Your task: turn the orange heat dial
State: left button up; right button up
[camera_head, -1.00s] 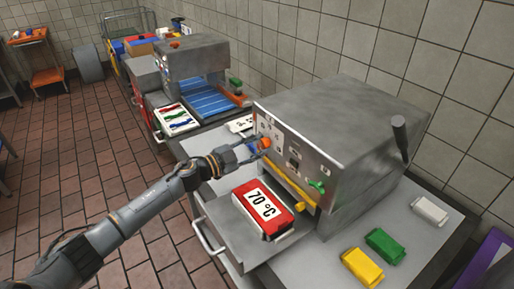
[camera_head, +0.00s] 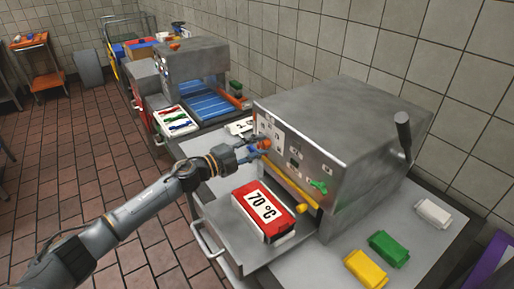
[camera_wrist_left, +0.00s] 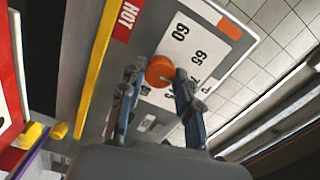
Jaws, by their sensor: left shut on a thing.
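The orange heat dial (camera_head: 265,144) sits on the front panel of the grey metal machine (camera_head: 350,120). It also shows in the left wrist view (camera_wrist_left: 160,71), with the printed numbers 60 and 65 beside it and a red HOT label nearby. My left gripper (camera_head: 258,149) is at the panel, shut on the dial. In the left wrist view its two blue fingers (camera_wrist_left: 153,88) stand on either side of the dial. The right gripper is not in view.
A red block marked 70 °C (camera_head: 263,212) lies on the pulled-out shelf below the panel. A yellow bar (camera_head: 290,185) and a green knob (camera_head: 318,187) are on the machine's front. Green (camera_head: 388,248), yellow (camera_head: 366,269) and white (camera_head: 433,213) blocks lie on the counter at right.

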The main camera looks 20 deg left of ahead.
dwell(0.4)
pick_arm(q)
jog(key=o, duration=1.1)
jog(key=shift+o, duration=0.3)
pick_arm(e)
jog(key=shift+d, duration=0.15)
pick_arm(q)
jog(key=v, duration=1.2)
